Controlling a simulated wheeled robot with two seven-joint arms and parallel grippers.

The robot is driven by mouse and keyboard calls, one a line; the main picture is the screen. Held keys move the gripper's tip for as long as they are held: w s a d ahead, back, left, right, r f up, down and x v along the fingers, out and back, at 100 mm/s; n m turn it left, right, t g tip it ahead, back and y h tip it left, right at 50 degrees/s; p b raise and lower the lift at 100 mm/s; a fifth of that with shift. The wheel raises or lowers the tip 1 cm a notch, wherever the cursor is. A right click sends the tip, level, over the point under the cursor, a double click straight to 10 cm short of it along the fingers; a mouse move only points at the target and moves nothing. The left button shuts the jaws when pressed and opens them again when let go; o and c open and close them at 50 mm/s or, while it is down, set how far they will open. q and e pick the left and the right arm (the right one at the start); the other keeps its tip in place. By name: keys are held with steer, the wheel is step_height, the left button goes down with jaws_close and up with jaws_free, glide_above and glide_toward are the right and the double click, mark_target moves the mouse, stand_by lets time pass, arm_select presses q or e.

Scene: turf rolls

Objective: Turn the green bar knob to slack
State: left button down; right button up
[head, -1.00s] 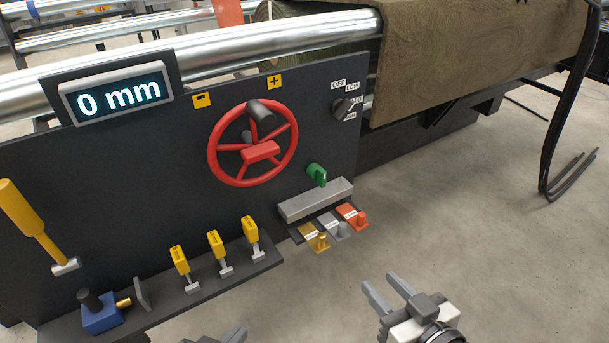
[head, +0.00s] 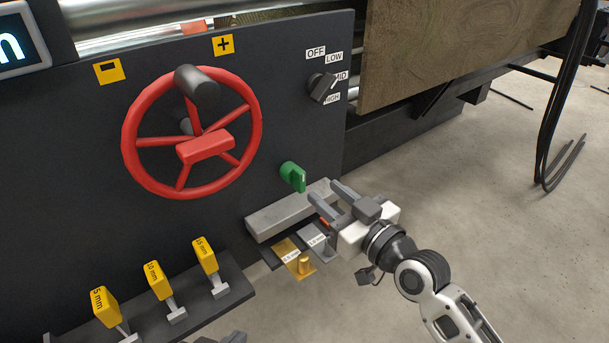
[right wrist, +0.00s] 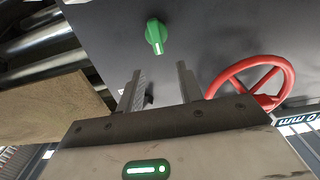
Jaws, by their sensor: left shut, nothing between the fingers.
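The green bar knob (head: 293,176) sticks out of the dark panel, below and right of the red handwheel. In the head view its bar stands roughly upright. It also shows in the right wrist view (right wrist: 156,36), beyond the fingertips and between their lines, with a white mark on its bar. My right gripper (head: 324,190) is open and empty, just right of the knob and apart from it. Its two fingers also show in the right wrist view (right wrist: 160,72). My left gripper (head: 234,339) is shut; only a small part shows at the bottom edge. I see no slack label.
The red handwheel (head: 190,130) is left of the knob. A black selector (head: 322,87) marked OFF, LOW, MID, HIGH is above right. A grey bar (head: 290,211) and coloured tabs (head: 295,257) lie just below. Yellow-handled gauges (head: 160,280) stand lower left. Open floor lies right.

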mark_target(303, 174)
steer(key=b+x, duration=0.1)
steer(key=x, duration=0.6)
steer(key=shift+w+a, duration=0.2)
steer(key=shift+w, duration=0.15)
jaws_close()
